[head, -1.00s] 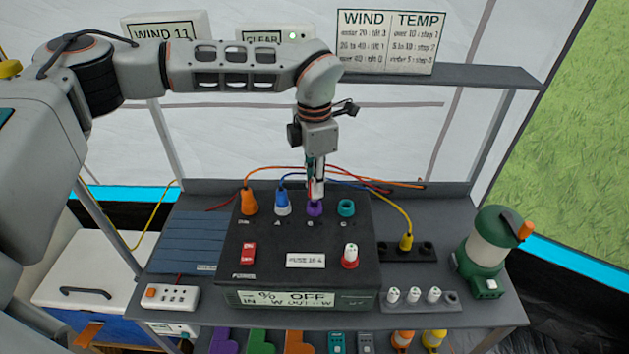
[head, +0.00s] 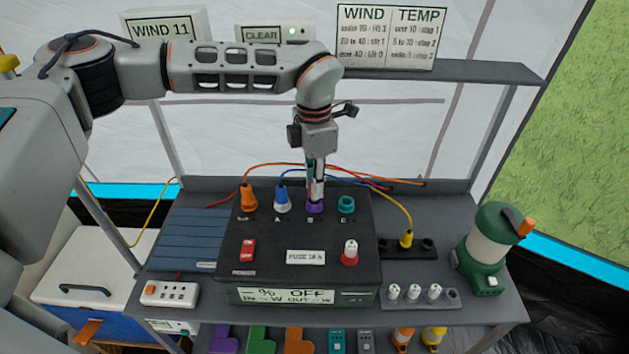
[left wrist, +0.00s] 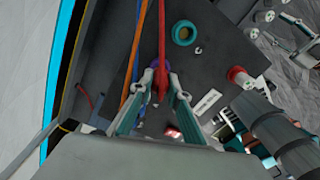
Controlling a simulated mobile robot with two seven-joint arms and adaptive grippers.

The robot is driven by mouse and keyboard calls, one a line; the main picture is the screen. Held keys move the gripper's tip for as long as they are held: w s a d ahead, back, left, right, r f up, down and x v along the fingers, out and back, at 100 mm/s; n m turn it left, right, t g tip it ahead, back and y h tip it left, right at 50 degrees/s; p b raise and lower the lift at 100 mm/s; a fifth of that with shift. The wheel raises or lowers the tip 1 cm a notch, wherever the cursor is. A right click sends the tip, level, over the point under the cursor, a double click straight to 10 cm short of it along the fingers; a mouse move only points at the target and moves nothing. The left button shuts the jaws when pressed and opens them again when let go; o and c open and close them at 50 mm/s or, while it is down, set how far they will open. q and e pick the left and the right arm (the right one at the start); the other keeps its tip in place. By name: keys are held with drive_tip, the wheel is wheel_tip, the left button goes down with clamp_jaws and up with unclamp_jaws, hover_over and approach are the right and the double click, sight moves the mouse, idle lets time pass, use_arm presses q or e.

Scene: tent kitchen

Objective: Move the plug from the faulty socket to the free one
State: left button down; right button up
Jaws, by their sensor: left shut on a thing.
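A dark power box (head: 275,230) stands on the bench with a row of coloured sockets on top. My left gripper (head: 315,203) points straight down at the purple socket (head: 315,208), labelled B. In the left wrist view my left gripper (left wrist: 155,92) is shut on a red plug (left wrist: 160,82) with a red cable. The plug is at the purple socket (left wrist: 161,64); how deep it sits is hidden. The teal socket (head: 346,205), labelled C, is empty and also shows in the wrist view (left wrist: 185,33). My right gripper is not in view.
A blue plug (head: 282,203) and an orange plug (head: 248,199) stand left of the gripper, with cables behind. A red switch (head: 248,249) and a red-based knob (head: 350,252) are in front. A yellow plug (head: 406,240) and green lantern (head: 492,247) stand right.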

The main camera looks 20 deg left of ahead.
use_arm(q)
drive_tip(key=shift+f+b, duration=0.3)
drive_tip(key=shift+f, duration=0.65)
drive_tip(key=c, duration=1.8)
unclamp_jaws()
drive_tip(key=shift+c, duration=0.2)
wheel_tip(320, 180, up, 12)
drive_tip(key=shift+r, duration=0.1)
